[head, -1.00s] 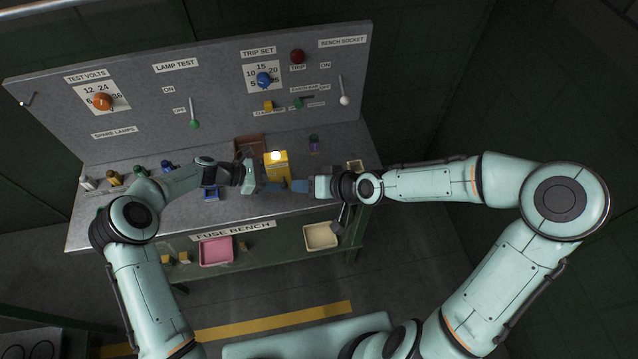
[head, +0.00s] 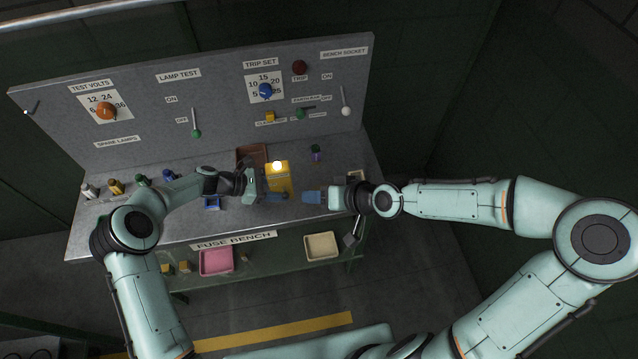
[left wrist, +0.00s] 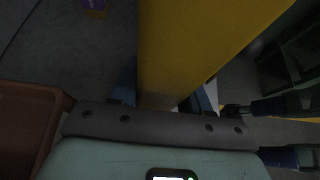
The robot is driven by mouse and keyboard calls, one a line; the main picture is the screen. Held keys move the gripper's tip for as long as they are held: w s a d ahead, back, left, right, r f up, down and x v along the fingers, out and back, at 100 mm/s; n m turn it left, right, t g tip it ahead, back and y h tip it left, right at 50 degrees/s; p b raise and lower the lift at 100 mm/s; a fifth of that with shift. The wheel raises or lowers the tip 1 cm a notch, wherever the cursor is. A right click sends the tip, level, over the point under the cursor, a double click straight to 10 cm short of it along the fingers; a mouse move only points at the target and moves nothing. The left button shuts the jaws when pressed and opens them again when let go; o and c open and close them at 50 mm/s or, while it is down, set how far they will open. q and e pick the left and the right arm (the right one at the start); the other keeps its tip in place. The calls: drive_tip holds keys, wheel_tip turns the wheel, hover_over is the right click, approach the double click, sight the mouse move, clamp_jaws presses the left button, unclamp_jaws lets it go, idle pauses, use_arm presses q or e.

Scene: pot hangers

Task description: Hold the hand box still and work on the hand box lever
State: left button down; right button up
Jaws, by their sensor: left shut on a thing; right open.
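The yellow hand box (head: 279,180) stands on the bench top near its middle, with a glowing white lamp (head: 277,165) on it. My left gripper (head: 264,190) is at the box's left and front side, shut on it. In the left wrist view the yellow box (left wrist: 195,45) fills the space between the fingers. My right gripper (head: 311,197) is to the right of the box, open and empty, with a gap between it and the box. I cannot make out the lever in these views.
A grey panel with knobs and switches (head: 195,133) stands behind. A brown tray (head: 252,155) sits behind the box; it also shows in the left wrist view (left wrist: 25,125). A purple-banded item (head: 316,153) stands behind right. A blue tray (head: 211,202) lies left. Pink (head: 216,261) and cream trays (head: 321,246) sit below.

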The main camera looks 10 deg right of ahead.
use_arm(q)
drive_tip(key=shift+c, duration=2.2)
unclamp_jaws()
